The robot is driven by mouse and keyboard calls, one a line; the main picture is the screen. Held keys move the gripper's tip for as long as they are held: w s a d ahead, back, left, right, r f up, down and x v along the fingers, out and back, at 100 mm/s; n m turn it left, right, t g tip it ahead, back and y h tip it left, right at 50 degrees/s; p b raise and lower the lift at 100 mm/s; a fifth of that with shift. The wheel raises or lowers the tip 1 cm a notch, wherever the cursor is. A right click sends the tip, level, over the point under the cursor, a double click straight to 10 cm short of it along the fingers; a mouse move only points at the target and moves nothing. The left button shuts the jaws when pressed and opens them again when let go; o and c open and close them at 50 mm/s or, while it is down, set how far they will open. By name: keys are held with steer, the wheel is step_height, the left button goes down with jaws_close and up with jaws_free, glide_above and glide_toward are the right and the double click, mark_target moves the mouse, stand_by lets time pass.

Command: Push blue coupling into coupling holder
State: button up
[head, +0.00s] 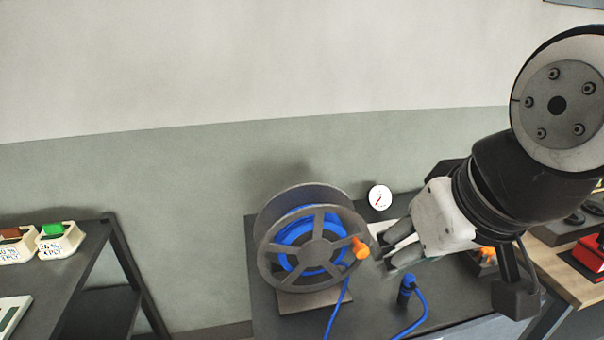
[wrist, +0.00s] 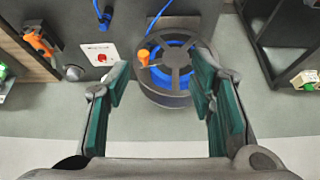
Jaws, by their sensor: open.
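The blue coupling (head: 409,280) stands near the front of the dark bench, with a blue hose curving away from it. It also shows at the upper left of the wrist view (wrist: 104,18). A small dark upright piece (head: 404,297) directly below it may be the coupling holder; I cannot tell how deep the coupling sits. My gripper (head: 384,257) is open and empty, above the bench beside the reel, behind and apart from the coupling. In the wrist view its two green-padded fingers (wrist: 160,72) are spread wide, with the reel beyond the gap.
A hose reel (head: 317,250) with blue hose and an orange knob (head: 361,248) stands close left of my gripper. A round white gauge (head: 380,198) is behind. A shelf with small bins (head: 60,240) stands left.

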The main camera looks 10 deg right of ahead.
stand_by(0.3)
steer(key=m+g+p, duration=0.1)
steer(key=m+g, duration=0.5)
steer(key=m, duration=1.6)
glide_above(409, 274)
step_height(409, 274, down, 21)
steer(key=shift+d+f, duration=0.1)
steer(key=shift+f, duration=0.05)
step_height(409, 274, down, 8)
steer(key=shift+f+p, duration=0.25)
steer(key=shift+p, duration=0.5)
